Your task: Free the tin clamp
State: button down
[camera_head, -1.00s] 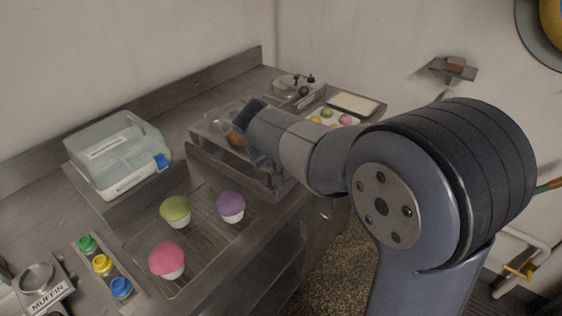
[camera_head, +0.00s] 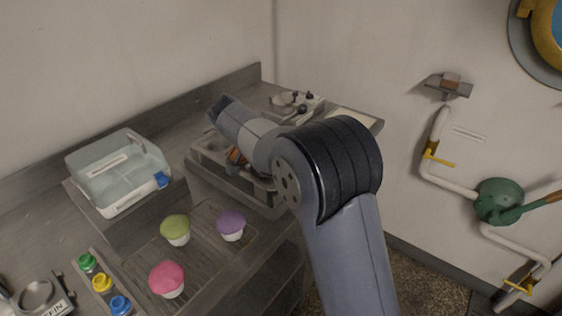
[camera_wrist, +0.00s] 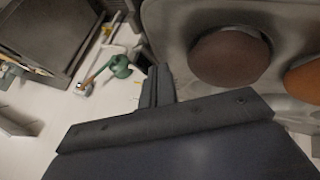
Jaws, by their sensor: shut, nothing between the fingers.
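A metal tin (camera_wrist: 178,45) fills the right of the wrist view, with a brown round filling (camera_wrist: 228,57) and an orange one (camera_wrist: 306,80) in its cups. In the head view, part of the metal unit (camera_head: 205,163) around it shows below my arm, with a bit of orange inside. I cannot make out the tin clamp for certain in either view. My gripper (camera_wrist: 158,80) is shut and empty, beside the tin's left edge in the wrist view. I cannot tell whether it touches the tin. In the head view my arm hides the fingers and much of the unit.
A clear-lidded box (camera_head: 115,180) stands left of the unit. Green (camera_head: 176,229), purple (camera_head: 231,224) and pink (camera_head: 167,278) muffins sit on a rack in front. A device with dark knobs (camera_head: 297,100) stands behind. A green can-like object (camera_head: 499,200) is by the wall pipes at right.

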jog(key=shift+w+d+m+g, duration=0.2)
jog(key=shift+m+g, duration=0.1)
jog(key=shift+m, duration=0.1)
jog(key=shift+s, duration=0.15)
jog(key=shift+s+d+f+b, duration=0.2)
jog(key=shift+s+d+b, duration=0.1)
jog(key=shift+s+b, duration=0.25)
jog(key=v, duration=1.1)
jog(key=shift+w+a+p, duration=0.15)
jog(key=shift+p, duration=0.15)
